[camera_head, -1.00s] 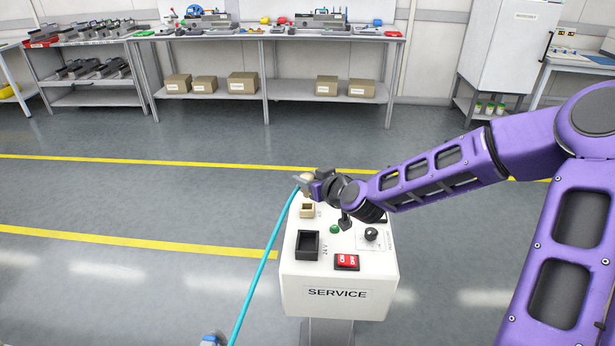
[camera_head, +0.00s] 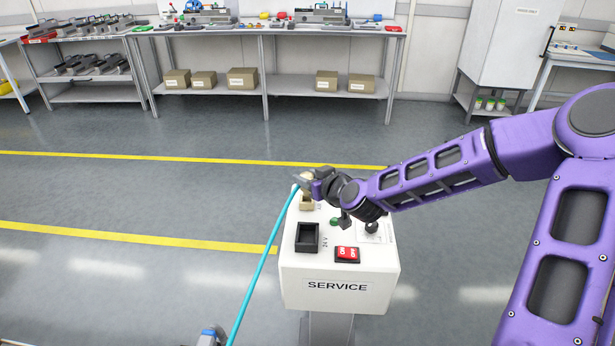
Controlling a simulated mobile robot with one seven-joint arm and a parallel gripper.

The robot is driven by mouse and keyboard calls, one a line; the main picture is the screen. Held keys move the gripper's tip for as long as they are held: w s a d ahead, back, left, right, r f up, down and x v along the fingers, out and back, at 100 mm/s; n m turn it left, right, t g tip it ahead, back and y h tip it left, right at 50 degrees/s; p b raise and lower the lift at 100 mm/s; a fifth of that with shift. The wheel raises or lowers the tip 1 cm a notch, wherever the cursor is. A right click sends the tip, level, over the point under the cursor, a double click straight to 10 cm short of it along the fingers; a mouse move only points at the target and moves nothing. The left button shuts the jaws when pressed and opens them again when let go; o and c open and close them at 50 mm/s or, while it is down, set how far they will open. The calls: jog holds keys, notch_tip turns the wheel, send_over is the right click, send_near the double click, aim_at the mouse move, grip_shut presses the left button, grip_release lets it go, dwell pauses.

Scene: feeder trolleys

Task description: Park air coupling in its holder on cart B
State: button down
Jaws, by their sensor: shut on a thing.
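My gripper (camera_head: 316,184) is shut on the air coupling, a small pale beige and grey piece (camera_head: 303,180) with a teal hose (camera_head: 262,262) hanging from it down to the lower left. My dark wrist hides part of the coupling. The coupling is at the back left of a white service post (camera_head: 337,287), just above a beige socket block (camera_head: 306,204). Whether the coupling touches that block I cannot tell. Neither cart B's holder nor a cart label is recognisable in view.
The post top bears a black socket (camera_head: 307,238), a red switch (camera_head: 347,254), a green button and a black knob. A grey and blue part (camera_head: 212,336) shows at the bottom edge. Workbenches (camera_head: 265,30) stand far back; open floor surrounds the post.

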jog(key=shift+f+b, duration=0.35)
jog(key=shift+f, duration=1.15)
jog(key=shift+c, duration=1.8)
grip_release()
jog(key=shift+s+r, duration=0.1)
